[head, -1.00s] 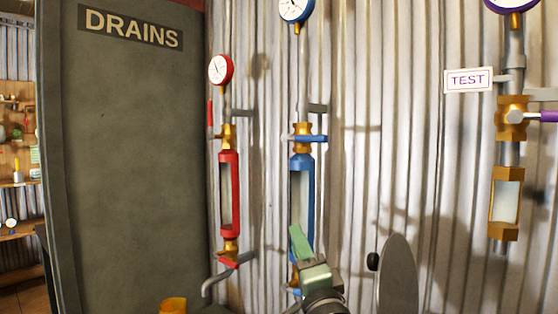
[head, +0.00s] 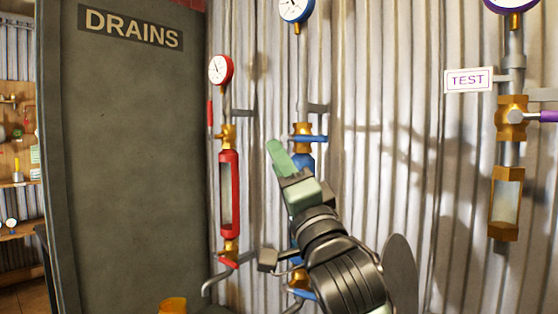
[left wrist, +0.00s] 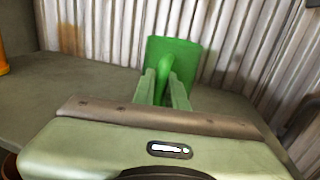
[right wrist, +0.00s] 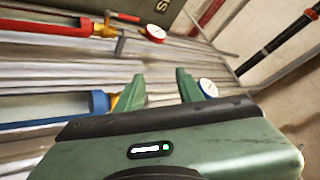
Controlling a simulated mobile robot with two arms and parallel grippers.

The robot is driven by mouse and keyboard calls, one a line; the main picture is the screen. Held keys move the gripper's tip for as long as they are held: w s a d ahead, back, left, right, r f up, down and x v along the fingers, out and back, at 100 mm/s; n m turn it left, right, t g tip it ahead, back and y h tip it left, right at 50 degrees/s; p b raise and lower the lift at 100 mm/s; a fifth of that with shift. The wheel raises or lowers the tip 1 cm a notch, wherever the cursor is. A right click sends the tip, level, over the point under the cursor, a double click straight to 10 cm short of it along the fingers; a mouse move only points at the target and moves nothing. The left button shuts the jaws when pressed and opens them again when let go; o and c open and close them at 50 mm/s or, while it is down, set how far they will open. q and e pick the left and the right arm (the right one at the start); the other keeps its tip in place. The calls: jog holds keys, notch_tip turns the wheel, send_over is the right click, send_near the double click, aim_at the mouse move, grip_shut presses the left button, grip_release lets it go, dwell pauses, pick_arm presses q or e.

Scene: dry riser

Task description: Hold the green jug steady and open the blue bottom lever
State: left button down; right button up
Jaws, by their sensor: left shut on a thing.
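The green jug (left wrist: 180,52) stands on a dark surface in the left wrist view. My left gripper (left wrist: 166,92) is shut on its handle. The jug is not seen in the head view. The blue bottom lever (head: 304,294) shows low on the blue pipe in the head view, partly covered by my right arm. My right gripper (head: 280,160) is in front of the blue sight glass (head: 304,165), well above that lever. In the right wrist view the right gripper's fingers (right wrist: 158,90) are apart with nothing between them.
A red pipe with a sight glass (head: 229,190) stands left of the blue one. A blue upper lever (head: 312,138) is just above my right gripper. A purple-gauge pipe with a TEST sign (head: 468,80) is at right.

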jog(key=shift+s+a+r, duration=0.1)
jog(key=shift+s+r, duration=0.05)
jog(key=shift+r, duration=0.15)
